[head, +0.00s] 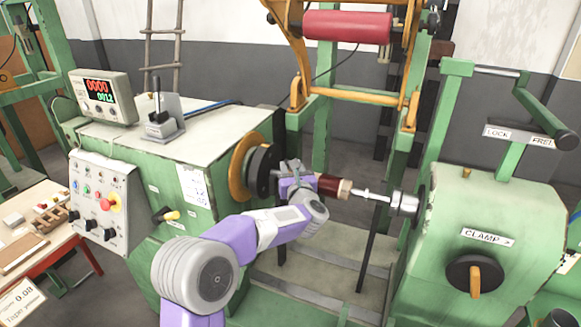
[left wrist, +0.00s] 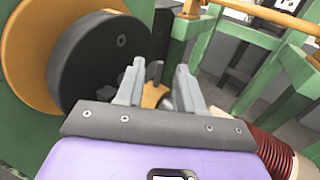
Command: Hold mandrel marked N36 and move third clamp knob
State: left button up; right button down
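My left gripper (head: 290,165) is at the spindle end of the mandrel, beside the black faceplate (head: 263,171). In the left wrist view its two grey fingers (left wrist: 159,88) stand apart, with nothing clearly gripped between them. The mandrel carries a dark red winding (head: 327,185) and has a pale end (head: 344,189) facing the tailstock centre (head: 375,195). The winding also shows at the lower right of the left wrist view (left wrist: 272,150). The N36 marking is not readable. A black clamp knob with an orange handle (head: 475,281) is on the right green housing. My right gripper is not in view.
The control panel (head: 100,208) and the counter display (head: 100,94) are on the left green housing. An orange frame with a red roller (head: 347,27) stands behind the mandrel. A lever (head: 545,115) rises above the tailstock. Open space lies below the mandrel.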

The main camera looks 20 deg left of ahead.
pick_arm(q)
jog(key=shift+w+a, duration=0.45)
jog(key=shift+w, duration=0.1)
jog(key=shift+c, duration=0.4)
grip_shut()
dwell(0.7)
